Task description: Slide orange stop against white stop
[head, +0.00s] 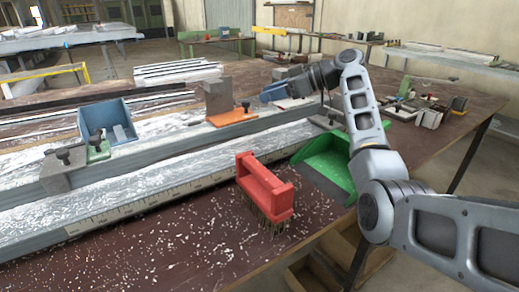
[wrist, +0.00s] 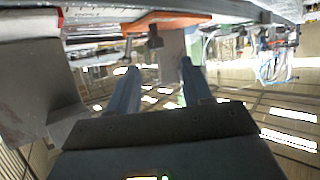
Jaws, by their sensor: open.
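The orange stop (head: 232,118) sits on the metal rail, with a grey upright plate (head: 218,95) and a dark knob. My gripper (head: 268,94) is open and empty, to the right of the orange stop, its bluish fingers pointing left towards the plate with a gap between. In the wrist view, which looks upside down, the orange stop (wrist: 172,22) is at the top and its plate hangs in line with the space between my fingers (wrist: 158,86). A pale flat piece (head: 292,103) just under my gripper may be the white stop; my gripper and arm partly hide that area.
A red brush (head: 265,188) and green dustpan (head: 325,165) lie in front of the rail. A large grey block (wrist: 38,85) is close at the wrist view's left.

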